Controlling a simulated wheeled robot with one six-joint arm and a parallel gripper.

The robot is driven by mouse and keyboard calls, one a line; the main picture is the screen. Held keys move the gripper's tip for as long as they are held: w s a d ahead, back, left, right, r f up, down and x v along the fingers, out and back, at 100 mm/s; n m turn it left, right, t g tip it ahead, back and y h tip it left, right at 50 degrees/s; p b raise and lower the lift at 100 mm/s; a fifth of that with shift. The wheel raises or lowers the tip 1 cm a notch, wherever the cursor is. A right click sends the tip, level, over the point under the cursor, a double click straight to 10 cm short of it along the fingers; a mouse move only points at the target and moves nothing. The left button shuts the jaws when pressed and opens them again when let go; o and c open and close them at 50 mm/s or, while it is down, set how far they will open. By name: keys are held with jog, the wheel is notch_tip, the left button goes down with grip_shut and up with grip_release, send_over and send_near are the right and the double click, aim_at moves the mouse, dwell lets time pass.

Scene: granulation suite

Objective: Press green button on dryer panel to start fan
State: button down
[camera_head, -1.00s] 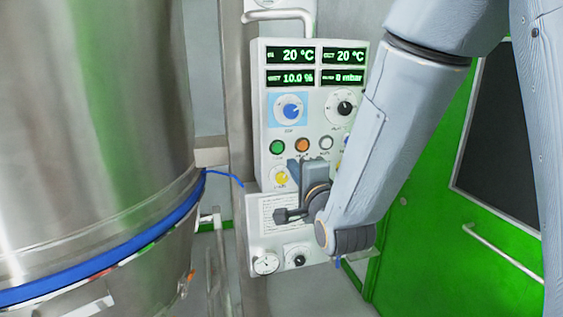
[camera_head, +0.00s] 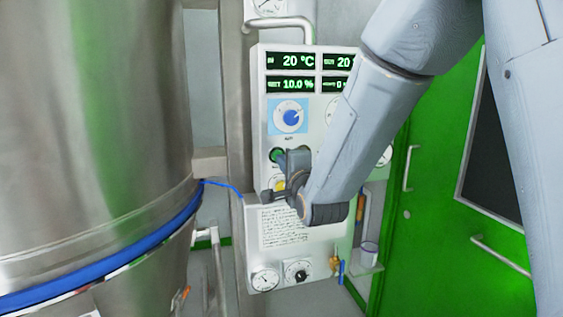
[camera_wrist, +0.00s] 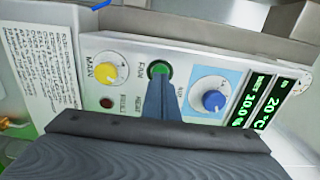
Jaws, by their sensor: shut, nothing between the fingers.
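The dryer panel (camera_head: 258,110) is a pale upright box with green readouts, seen in both views. Its green button (camera_head: 275,155) sits below the blue knob, partly covered by my gripper (camera_head: 284,161) in the head view. In the wrist view the green button (camera_wrist: 159,69) is labelled FAN, and my shut, empty gripper (camera_wrist: 160,84) points straight at it. The fingertips overlap the button's lower edge there. They are at or very close to its face; I cannot tell whether it is pressed in.
A blue knob (camera_head: 290,117) is above the button and a yellow knob (camera_wrist: 106,70) beside it in the wrist view. A large steel vessel (camera_head: 95,110) fills the left. A green door (camera_head: 430,210) stands at the right. My arm hides the panel's right part.

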jog(key=shift+x, duration=0.95)
jog(key=shift+w, duration=0.1)
jog(key=shift+w+a+r+b, duration=0.3)
jog(key=shift+w+b, duration=0.25)
jog(key=shift+b, duration=0.2)
jog(key=shift+d, duration=0.15)
jog(key=b+v, duration=0.2)
jog(key=v, duration=1.2)
jog(key=shift+s+f, duration=0.25)
